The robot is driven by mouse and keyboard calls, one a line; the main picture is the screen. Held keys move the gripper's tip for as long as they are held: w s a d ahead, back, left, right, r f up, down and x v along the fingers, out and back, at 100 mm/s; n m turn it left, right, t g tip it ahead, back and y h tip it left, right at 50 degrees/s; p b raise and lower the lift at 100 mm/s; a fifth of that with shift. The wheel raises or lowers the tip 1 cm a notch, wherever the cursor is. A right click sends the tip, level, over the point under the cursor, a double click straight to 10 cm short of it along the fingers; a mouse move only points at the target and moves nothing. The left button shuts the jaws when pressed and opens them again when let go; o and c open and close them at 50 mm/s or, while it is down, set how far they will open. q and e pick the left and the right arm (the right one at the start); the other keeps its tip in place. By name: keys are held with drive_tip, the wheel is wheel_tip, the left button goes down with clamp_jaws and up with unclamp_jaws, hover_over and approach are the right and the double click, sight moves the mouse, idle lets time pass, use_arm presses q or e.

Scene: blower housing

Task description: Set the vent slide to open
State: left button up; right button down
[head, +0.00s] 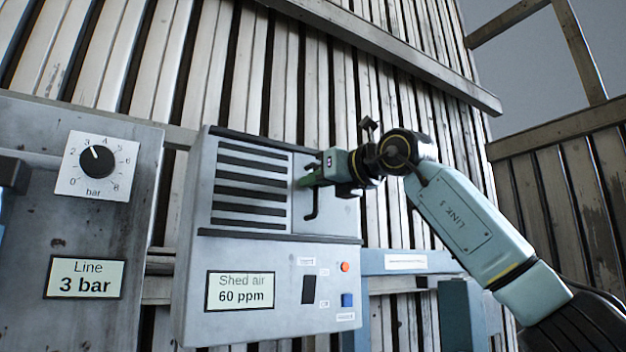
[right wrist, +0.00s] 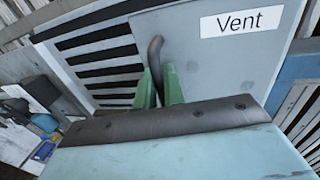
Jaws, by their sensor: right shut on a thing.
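The vent slide (head: 335,215) is a grey plate at the right of the slotted vent (head: 249,182) on the blower housing. In the right wrist view the plate (right wrist: 235,70) carries a white "Vent" label (right wrist: 242,21). Its dark bent handle (head: 313,207) stands out from the front and also shows in the right wrist view (right wrist: 155,50). My right gripper (head: 304,182) is shut on this handle, with a green finger on each side of it (right wrist: 160,85). Several dark slots show uncovered to the left of the plate. My left gripper is not in view.
Below the vent are a "Shed air 60 ppm" display (head: 240,291), a black switch (head: 308,289), an orange button (head: 345,267) and a blue button (head: 347,300). A panel with a dial (head: 97,160) and a "Line 3 bar" display (head: 85,277) stands left.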

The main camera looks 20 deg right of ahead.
drive_tip(key=c, duration=1.8)
unclamp_jaws()
drive_tip(key=shift+d+r, duration=0.15)
drive_tip(key=shift+d, duration=0.05)
drive_tip(key=shift+o, duration=0.9)
drive_tip(key=shift+d, duration=0.15)
drive_tip(key=b+v, duration=0.5)
drive_tip(key=v, duration=0.8)
drive_tip(key=shift+s, duration=0.2)
drive_tip(key=shift+d, duration=0.1)
